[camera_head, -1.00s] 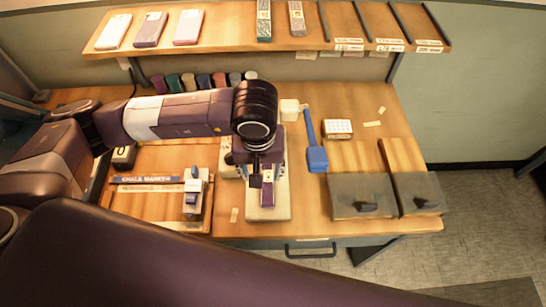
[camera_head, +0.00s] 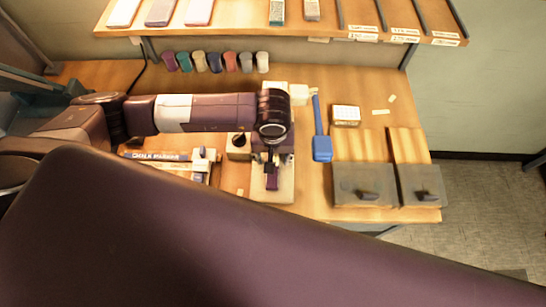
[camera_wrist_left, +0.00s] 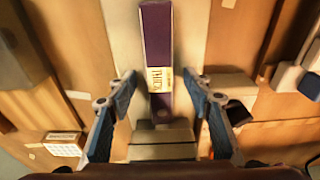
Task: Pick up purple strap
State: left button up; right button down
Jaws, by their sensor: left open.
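The purple strap (camera_head: 271,182) lies on a pale cream block (camera_head: 287,187) at the front middle of the bench. In the left wrist view the strap (camera_wrist_left: 157,32) is a long dark purple strip with a white and yellow printed label. My left gripper (camera_wrist_left: 160,76) is open, with one blue-padded finger on each side of the strap and gaps on both sides. In the head view the gripper (camera_head: 270,160) is over the block and hides the strap's far part. Its height above the strap is hard to judge. My right gripper is out of view.
A blue-headed tool (camera_head: 321,148) lies right of the block, with a white gridded box (camera_head: 346,115) and two grey-fronted boxes (camera_head: 363,185) beyond. Several coloured rolls (camera_head: 214,62) line the back, under a shelf (camera_head: 230,22).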

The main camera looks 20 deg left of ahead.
pick_arm(q)
jog(key=c, duration=1.2)
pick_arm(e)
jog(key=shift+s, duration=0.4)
pick_arm(q)
jog(key=shift+r, duration=0.1)
jog(key=shift+c, duration=0.2)
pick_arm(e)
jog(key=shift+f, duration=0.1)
